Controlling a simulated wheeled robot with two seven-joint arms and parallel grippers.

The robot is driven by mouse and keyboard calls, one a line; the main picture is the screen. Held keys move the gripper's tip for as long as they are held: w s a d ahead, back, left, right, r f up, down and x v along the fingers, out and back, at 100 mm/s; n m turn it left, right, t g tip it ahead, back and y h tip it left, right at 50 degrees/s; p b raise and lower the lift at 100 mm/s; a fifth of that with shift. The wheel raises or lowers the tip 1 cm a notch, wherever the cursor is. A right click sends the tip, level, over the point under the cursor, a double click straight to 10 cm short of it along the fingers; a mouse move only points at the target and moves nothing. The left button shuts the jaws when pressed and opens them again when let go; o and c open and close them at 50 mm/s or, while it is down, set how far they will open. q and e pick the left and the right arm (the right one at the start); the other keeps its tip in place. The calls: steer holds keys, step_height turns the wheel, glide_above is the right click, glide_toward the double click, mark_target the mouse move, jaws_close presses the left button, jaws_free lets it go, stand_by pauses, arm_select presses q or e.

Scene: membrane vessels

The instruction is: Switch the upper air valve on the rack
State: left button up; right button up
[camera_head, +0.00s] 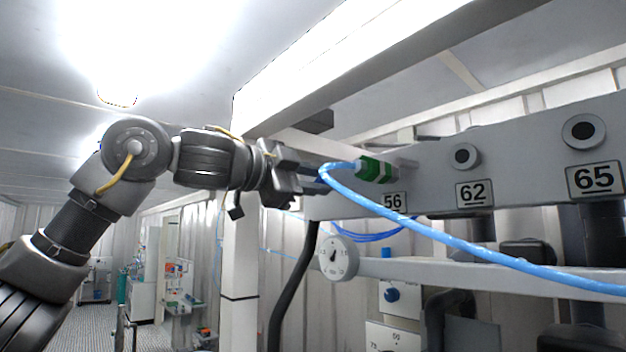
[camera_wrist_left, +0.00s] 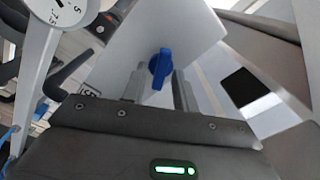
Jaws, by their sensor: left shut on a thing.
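My left gripper (camera_head: 316,180) reaches in from the left to the near end of the grey rack beam (camera_head: 435,170), level with its upper part. In the left wrist view a blue valve handle (camera_wrist_left: 160,66) on a pale grey surface lies between the two fingers of that gripper (camera_wrist_left: 159,88), which is shut on it. In the head view this handle is hidden or cannot be told apart from the blue hose (camera_head: 460,243), which curves in front of the fingertips. My right gripper is in neither view.
A green fitting (camera_head: 376,170) sits just right of the gripper by the label 56. A round gauge (camera_head: 338,257) hangs below, on the lower rail (camera_head: 450,274). A white overhead beam (camera_head: 330,65) runs above the arm.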

arm_select(q)
steer(key=shift+f+m, duration=0.1)
steer(key=shift+m, duration=2.2)
steer(key=shift+f, duration=0.1)
steer(key=o, duration=0.6)
steer(key=shift+s, duration=0.1)
steer(key=shift+s+a, duration=0.15)
steer(key=b+v, duration=0.6)
steer(key=v, duration=0.4)
steer(key=shift+s+a, duration=0.15)
